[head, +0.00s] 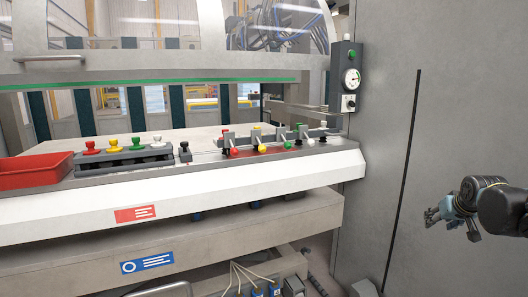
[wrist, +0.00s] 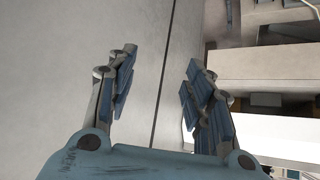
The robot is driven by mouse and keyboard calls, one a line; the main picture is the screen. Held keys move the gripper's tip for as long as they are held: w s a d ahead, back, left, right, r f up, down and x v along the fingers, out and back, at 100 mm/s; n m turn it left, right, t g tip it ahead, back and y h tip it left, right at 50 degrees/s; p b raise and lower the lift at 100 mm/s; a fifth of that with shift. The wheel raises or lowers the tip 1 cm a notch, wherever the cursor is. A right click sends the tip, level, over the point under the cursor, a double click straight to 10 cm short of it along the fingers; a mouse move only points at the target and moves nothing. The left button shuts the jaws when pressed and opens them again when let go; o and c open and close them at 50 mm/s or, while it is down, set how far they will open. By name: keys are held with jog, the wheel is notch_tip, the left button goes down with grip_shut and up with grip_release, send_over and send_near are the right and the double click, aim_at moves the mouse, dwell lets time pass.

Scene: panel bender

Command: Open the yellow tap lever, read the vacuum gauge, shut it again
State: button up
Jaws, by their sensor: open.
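A row of small taps with coloured ball ends runs along the right part of the white ledge in the head view. The yellow tap lever (head: 261,148) is second from the left, beside a red one. Its exact angle is too small to tell. A round white gauge (head: 351,79) sits on a dark upright box right of the row; its needle reading is too small to make out. My gripper (head: 450,220) is at the far right, well apart from the taps, in front of the grey panel. In the wrist view my gripper (wrist: 158,75) is open and empty.
A red bin (head: 35,171) and a rack of coloured knobs (head: 125,155) stand on the ledge's left. A grey panel (head: 450,90) with a black vertical seam rises at right. The ledge's white front edge (head: 240,183) projects. Open space lies between gripper and ledge.

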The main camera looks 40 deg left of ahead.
jog(key=w+a+r+n+t+y, duration=0.1)
jog(key=a+r+n+y, duration=0.15)
jog(key=a, duration=0.65)
jog(key=w+a+r+n+t+y, duration=0.1)
jog(key=a+r+y, duration=0.15)
jog(key=a, duration=0.65)
jog(key=w+a+r+n+t+y, duration=0.1)
jog(key=w+a+r+y, duration=0.15)
jog(key=a, duration=0.65)
jog(key=s+a+r+n+g+y, duration=0.2)
jog(key=s+a+n+y, duration=0.3)
jog(key=s+a+y, duration=0.5)
jog(key=s+a+g, duration=0.1)
jog(key=s+a, duration=0.8)
jog(key=shift+s+a+r+g+y, duration=0.15)
jog(key=shift+s+a+g+y, duration=0.1)
jog(key=shift+a+g+y, duration=0.15)
